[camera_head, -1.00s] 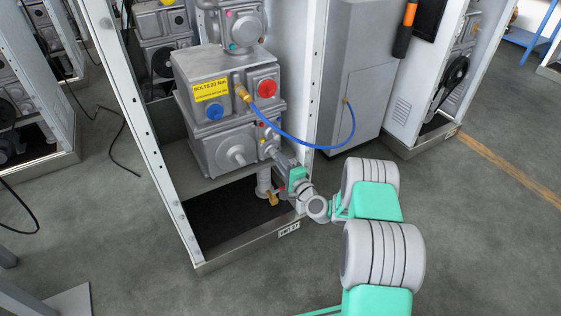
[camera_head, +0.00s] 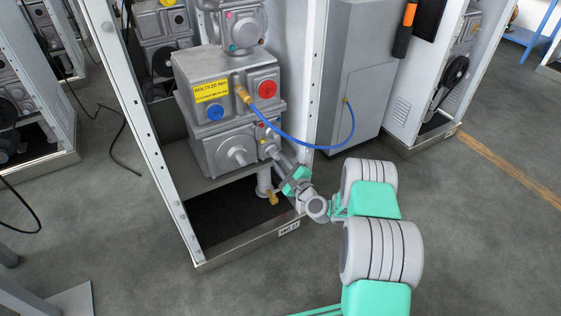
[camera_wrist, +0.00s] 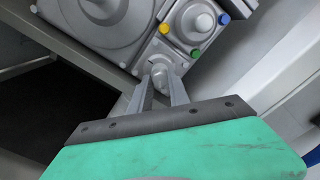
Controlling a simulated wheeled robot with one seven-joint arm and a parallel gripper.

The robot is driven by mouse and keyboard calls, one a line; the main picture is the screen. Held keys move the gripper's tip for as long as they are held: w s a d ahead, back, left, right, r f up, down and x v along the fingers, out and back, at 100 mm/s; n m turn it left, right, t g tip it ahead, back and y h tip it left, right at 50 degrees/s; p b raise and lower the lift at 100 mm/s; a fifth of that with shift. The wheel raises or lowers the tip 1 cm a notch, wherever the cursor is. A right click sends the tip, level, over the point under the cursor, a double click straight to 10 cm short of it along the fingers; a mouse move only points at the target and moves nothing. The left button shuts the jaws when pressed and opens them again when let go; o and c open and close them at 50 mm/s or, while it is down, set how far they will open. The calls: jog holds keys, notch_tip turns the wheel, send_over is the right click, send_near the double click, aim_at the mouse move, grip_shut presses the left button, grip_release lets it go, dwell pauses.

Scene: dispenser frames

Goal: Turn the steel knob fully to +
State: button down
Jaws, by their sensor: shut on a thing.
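The steel knob (camera_wrist: 160,73) is a small grey part low on the dispenser's metal housing, below a square plate (camera_wrist: 187,22) with green, yellow and blue dots. My gripper (camera_wrist: 161,80) has its two fingers on either side of the knob and is shut on it. In the head view my gripper (camera_head: 275,153) reaches the lower right of the housing (camera_head: 228,150) from the front right. The knob is largely hidden there by the fingers. No + mark can be made out in either view.
A blue hose (camera_head: 318,148) loops just above my gripper. The white cabinet post (camera_head: 311,90) stands close on the right. A brass valve (camera_head: 273,197) sits below my gripper. Red (camera_head: 268,89) and blue (camera_head: 215,113) caps are on the upper block.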

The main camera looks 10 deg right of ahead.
dwell(0.4)
jog(key=c, duration=1.2)
grip_release()
jog(key=shift+c, duration=0.2)
jog(key=p+v, duration=0.2)
jog(key=v, duration=0.5)
jog(key=shift+s+d, duration=0.15)
jog(key=shift+s, duration=0.2)
